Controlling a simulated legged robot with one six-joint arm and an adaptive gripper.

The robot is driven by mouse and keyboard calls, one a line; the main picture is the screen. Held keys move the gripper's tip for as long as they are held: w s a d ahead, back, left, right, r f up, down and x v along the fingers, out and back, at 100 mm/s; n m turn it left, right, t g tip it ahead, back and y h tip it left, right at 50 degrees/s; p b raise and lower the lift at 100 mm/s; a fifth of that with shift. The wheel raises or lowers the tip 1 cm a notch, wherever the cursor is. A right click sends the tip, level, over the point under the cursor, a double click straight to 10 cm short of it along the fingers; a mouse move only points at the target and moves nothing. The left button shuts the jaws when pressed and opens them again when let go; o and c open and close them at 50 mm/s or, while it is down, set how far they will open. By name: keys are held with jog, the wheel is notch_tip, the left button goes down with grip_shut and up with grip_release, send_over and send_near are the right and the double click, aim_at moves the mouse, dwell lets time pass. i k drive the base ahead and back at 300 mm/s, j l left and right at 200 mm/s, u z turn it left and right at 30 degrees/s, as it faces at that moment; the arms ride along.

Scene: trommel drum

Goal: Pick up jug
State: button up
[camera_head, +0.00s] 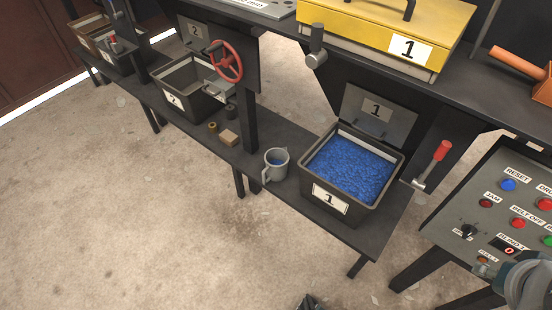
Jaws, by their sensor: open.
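The jug (280,172) is a small grey cup with a handle on its left side. It stands upright on the low black shelf, just left of the bin labelled 1, with some blue inside it. A dark tip of my gripper (311,303) shows at the bottom edge of the view, below and well apart from the jug. Most of the gripper is cut off by the frame. It is open and nothing shows in it.
Bin 1 (326,200), full of blue granules, stands close right of the jug. A wooden block (229,137) and small rolls lie to its left, near a black post (249,100). A control panel (490,215) is at right. Concrete floor (130,220) is clear in front.

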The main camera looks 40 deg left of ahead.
aim_at(277, 160)
jog(key=u, duration=1.55)
jog(key=i+j, duration=0.2)
jog(key=i, duration=0.2)
jog(key=i+j+z, duration=0.15)
jog(key=i, duration=0.25)
